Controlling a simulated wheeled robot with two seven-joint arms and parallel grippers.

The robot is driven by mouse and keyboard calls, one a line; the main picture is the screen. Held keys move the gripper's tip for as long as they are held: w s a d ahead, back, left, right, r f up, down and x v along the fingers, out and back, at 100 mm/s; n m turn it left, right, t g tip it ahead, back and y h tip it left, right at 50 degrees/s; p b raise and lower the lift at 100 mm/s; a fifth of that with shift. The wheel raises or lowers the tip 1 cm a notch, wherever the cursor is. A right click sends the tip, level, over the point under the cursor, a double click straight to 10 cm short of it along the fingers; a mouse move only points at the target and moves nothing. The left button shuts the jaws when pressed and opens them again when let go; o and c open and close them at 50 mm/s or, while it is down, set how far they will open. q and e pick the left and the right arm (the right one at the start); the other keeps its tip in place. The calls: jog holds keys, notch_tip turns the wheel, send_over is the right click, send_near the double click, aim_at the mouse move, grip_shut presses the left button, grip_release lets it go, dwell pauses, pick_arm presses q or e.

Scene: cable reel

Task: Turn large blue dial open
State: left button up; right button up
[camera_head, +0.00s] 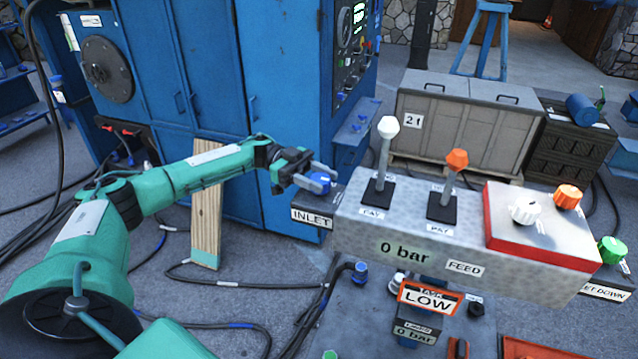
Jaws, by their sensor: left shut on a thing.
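The large blue dial (319,181) sits on the box labelled INLET at the left end of the grey control panel (362,238). My left arm reaches in from the left and its gripper (312,184) is at the dial. The fingers are shut on the dial and hide part of it. My right gripper is not in view.
The panel carries a white-knobbed lever (385,150), an orange-knobbed lever (453,175), a white dial (524,208) and an orange dial (568,196). A green dial (611,249) is at the right end. Blue cabinets (230,75) stand behind my left arm. Black hoses (225,283) lie on the floor.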

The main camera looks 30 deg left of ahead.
pick_arm(q)
jog(key=shift+r+m+g, duration=0.1)
jog(key=shift+m+g, duration=0.2)
jog(key=o, duration=1)
jog(key=shift+w+a+f+b, duration=0.1)
jog(key=shift+a+f+b, duration=0.1)
jog(key=shift+a+b, duration=0.3)
jog(key=w+a+b, duration=0.1)
jog(key=a+b, duration=0.4)
jog(key=a, duration=0.7)
jog(key=shift+a+r, duration=0.15)
jog(key=shift+a, duration=0.25)
